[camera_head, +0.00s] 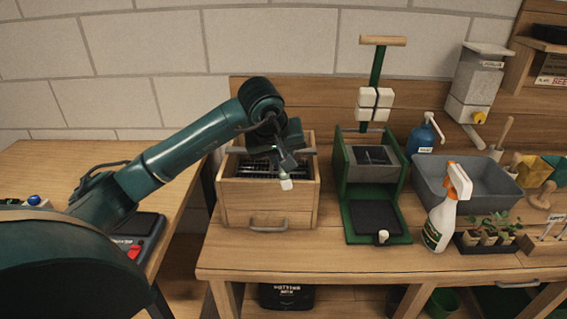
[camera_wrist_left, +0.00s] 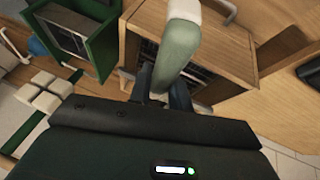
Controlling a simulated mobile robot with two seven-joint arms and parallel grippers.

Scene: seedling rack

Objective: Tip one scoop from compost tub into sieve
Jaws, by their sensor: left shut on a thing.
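My left gripper (camera_head: 280,160) is over a wooden box with a drawer handle and a dark slotted or meshed top, which looks like the sieve (camera_head: 268,214). The box also shows in the left wrist view (camera_wrist_left: 228,48). The gripper is shut on a rounded grey-green tool with a white end (camera_wrist_left: 180,45); its white end (camera_head: 287,185) points down in the head view. I cannot tell whether this tool is the scoop or whether it holds compost. A grey tub (camera_head: 455,197), possibly the compost tub, stands at the right. My right gripper is not in view.
A green press-like stand (camera_head: 349,213) with a tall handle is close right of the box. A spray bottle (camera_head: 440,222), a blue bottle (camera_head: 421,139) and a seedling tray (camera_head: 485,247) are farther right. A black potting-mix container (camera_head: 287,296) is below the bench.

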